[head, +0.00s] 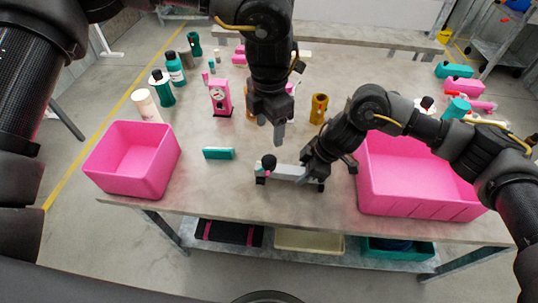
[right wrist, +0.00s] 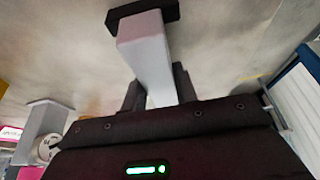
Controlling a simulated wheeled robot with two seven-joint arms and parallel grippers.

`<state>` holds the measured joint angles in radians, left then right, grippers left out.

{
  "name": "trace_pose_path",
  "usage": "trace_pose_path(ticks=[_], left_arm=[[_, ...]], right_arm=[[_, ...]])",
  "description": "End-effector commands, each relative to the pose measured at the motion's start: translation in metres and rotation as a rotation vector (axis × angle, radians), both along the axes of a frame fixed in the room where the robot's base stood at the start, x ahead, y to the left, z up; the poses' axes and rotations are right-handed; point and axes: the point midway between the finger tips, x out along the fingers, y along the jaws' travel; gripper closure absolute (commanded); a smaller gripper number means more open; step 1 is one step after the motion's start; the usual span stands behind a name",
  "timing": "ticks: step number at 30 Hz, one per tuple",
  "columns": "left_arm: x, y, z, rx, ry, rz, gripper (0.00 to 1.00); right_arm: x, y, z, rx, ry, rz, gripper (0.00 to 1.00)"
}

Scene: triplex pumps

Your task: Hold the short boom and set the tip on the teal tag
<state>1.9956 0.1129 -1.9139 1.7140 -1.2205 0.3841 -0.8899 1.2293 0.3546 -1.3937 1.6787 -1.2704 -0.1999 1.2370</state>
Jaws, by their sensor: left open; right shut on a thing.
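The short boom (head: 290,171) is a light grey bar with black ends and a black knob at its left end, low at the table's front middle. My right gripper (head: 314,174) is shut on it near its right end. In the right wrist view the boom (right wrist: 150,55) runs out from between the fingers to a black end piece. A small teal block (head: 218,153), which looks like the teal tag, lies to the left, apart from the boom. My left gripper (head: 279,132) is open and empty, pointing down above the table behind the boom.
Pink bins stand at the left (head: 130,160) and right (head: 415,180) of the table (head: 220,185). Behind are a pink device (head: 221,97), a yellow-brown cylinder (head: 319,108) and several bottles. Bare tabletop lies between the teal block and the boom.

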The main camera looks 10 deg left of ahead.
Motion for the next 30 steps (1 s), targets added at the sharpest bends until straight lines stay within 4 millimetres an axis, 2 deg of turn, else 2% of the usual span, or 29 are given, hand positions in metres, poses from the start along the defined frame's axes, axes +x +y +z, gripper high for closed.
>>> trace_pose_path(ticks=[4, 11, 17, 24, 30], left_arm=[[0.002, 0.000, 0.000, 0.001, -0.008, 0.086, 0.41], [0.002, 0.001, -0.005, 0.001, -0.007, 0.101, 0.41], [0.001, 0.001, -0.035, 0.002, -0.004, 0.101, 0.41], [0.001, 0.001, -0.083, 0.002, -0.005, 0.101, 0.41], [0.002, 0.001, -0.109, 0.002, -0.005, 0.100, 0.41]], right_arm=[[0.000, 0.000, 0.000, 0.000, -0.001, 0.000, 1.00], [0.000, 0.000, 0.000, 0.000, -0.001, 0.000, 1.00], [0.000, 0.000, 0.000, 0.000, -0.001, 0.000, 1.00], [0.000, 0.000, 0.000, 0.000, -0.001, 0.000, 1.00], [0.000, 0.000, 0.000, 0.000, -0.001, 0.000, 1.00]])
